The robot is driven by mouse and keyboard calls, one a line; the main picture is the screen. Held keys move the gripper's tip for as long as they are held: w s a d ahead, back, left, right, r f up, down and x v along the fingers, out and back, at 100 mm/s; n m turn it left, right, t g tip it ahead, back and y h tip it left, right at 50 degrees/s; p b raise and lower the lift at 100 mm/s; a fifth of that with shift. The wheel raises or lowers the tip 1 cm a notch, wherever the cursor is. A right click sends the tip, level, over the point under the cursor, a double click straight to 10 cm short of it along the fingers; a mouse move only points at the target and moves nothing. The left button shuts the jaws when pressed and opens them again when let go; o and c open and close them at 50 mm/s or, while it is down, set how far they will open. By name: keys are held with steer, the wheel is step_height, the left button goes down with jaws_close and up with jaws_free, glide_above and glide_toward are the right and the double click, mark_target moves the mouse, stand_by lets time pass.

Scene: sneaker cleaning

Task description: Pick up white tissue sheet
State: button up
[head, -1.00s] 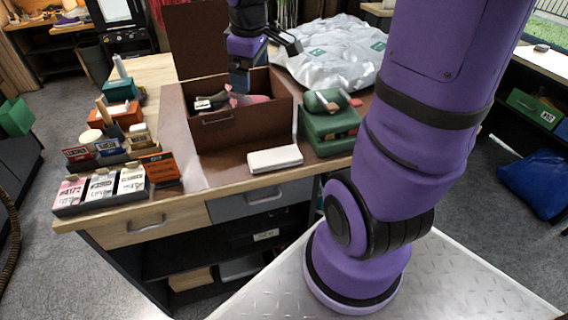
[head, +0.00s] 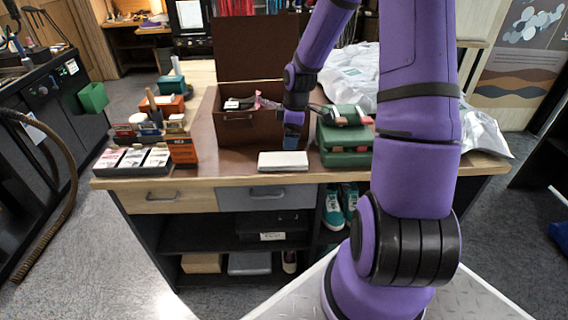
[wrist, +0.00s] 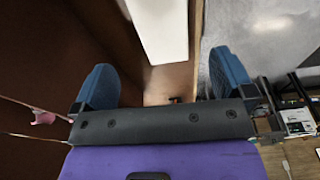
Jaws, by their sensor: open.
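A white flat rectangular item (head: 283,160) lies at the front edge of the worktable and is the closest match to the white tissue sheet; I cannot tell whether it is one sheet or a pack. It also shows in the wrist view (wrist: 160,28), ahead of the space between my fingers. My gripper (head: 291,143) hangs just behind it, by the right front of the brown box. In the wrist view my gripper (wrist: 162,85) has its two blue fingers wide apart with nothing between them.
The open brown box (head: 237,128) stands left of my gripper, and a green box (head: 345,150) stands close on the right. Small cartons (head: 132,158) and an orange box (head: 183,150) sit at the left. A silvery bag (head: 352,72) lies behind. The brown table surface left of the white item is clear.

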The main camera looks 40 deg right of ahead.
mark_target(283, 158)
steer(key=f, duration=0.4)
steer(key=shift+w+a, duration=0.2)
steer(key=shift+a, duration=0.1)
steer(key=shift+w+a+f, duration=0.1)
steer(key=shift+a+f, duration=0.1)
steer(key=shift+f, duration=0.65)
steer(key=shift+w+a+f, duration=0.1)
steer(key=shift+a+f, duration=0.05)
steer(key=shift+f, duration=0.7)
steer(key=shift+w+a+f, duration=0.1)
steer(key=shift+a+f, duration=0.1)
steer(key=shift+f, duration=0.65)
steer(key=c, duration=0.8)
